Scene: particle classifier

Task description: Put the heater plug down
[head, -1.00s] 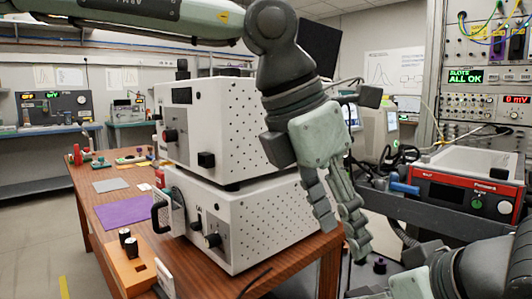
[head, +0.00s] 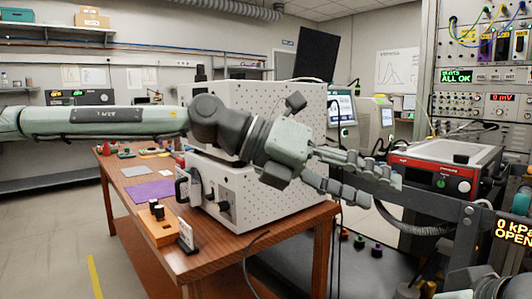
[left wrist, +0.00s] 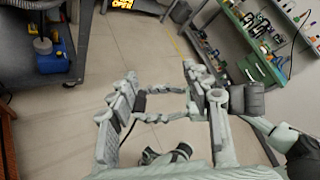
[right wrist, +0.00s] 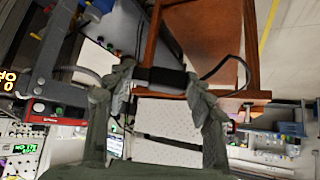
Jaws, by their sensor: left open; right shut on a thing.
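The heater plug (right wrist: 160,78) appears in the right wrist view as a dark block held crosswise between the fingers of my right gripper (right wrist: 158,90). A black cable (right wrist: 228,62) curves away from near its right end. My right gripper's fingers are not clear in the head view, where only part of my right arm shows at the bottom right. My left gripper (head: 382,182) is open and points right in front of the white boxes. Its spread fingers also show in the left wrist view (left wrist: 163,100), with nothing clearly held between them.
A brown table (head: 230,248) carries the stacked white perforated boxes (head: 255,200), an orange block (head: 157,228) and a purple mat (head: 150,191). A black cable (head: 248,262) hangs over its front edge. A dark rail (head: 430,204) and a red-fronted pump (head: 440,178) are at the right.

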